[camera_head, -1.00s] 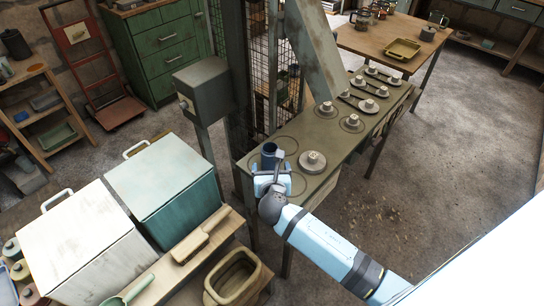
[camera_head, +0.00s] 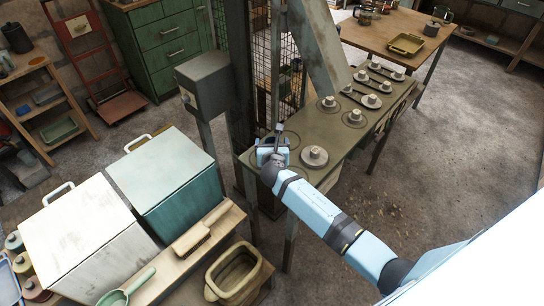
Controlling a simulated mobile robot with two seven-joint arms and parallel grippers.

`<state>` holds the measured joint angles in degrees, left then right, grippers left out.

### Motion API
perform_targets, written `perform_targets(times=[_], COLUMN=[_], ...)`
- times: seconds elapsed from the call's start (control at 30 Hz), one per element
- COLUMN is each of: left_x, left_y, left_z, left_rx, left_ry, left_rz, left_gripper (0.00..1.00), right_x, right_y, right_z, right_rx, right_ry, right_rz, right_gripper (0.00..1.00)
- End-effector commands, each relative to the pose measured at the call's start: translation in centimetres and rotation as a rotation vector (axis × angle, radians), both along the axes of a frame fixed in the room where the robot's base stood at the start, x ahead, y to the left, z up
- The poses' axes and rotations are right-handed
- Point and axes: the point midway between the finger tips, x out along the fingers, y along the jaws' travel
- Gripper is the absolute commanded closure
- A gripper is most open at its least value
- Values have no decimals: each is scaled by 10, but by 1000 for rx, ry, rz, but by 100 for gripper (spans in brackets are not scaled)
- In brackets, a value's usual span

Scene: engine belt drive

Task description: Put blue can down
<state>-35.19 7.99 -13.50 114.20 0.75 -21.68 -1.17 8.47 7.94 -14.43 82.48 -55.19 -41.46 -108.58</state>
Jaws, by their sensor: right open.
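My right gripper (camera_head: 272,148) is over the left end of the long dark-green bench (camera_head: 332,136), among the ring marks painted there. Its jaws are open, and one dark finger points up and away from the camera. The blue can does not show clearly now; the gripper may be hiding it, and I cannot tell whether it is touching the bench or the gripper. My left gripper is not in view.
A round metal disc with a hub (camera_head: 314,156) lies just right of the gripper, with several similar parts further along the bench. A grey post with a box (camera_head: 205,84) stands to the left. White (camera_head: 78,238) and teal bins (camera_head: 165,182) stand front left.

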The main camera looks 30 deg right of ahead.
Motion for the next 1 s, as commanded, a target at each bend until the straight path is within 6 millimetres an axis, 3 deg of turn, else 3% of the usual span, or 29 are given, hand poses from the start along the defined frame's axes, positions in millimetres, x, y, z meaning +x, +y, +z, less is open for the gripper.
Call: perform_targets(times=[0.1,0.4,0.47,1.0], left_x=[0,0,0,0], left_y=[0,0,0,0], left_z=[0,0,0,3], left_rx=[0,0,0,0], left_ry=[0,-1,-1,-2], left_rz=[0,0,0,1], left_gripper=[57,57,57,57], right_x=[0,0,0,0], right_y=[0,0,0,0], right_z=[0,0,1,13], right_rx=[0,0,0,0], right_ry=[0,0,-1,-3], right_rz=[0,0,0,0], right_gripper=[15,84,92,92])
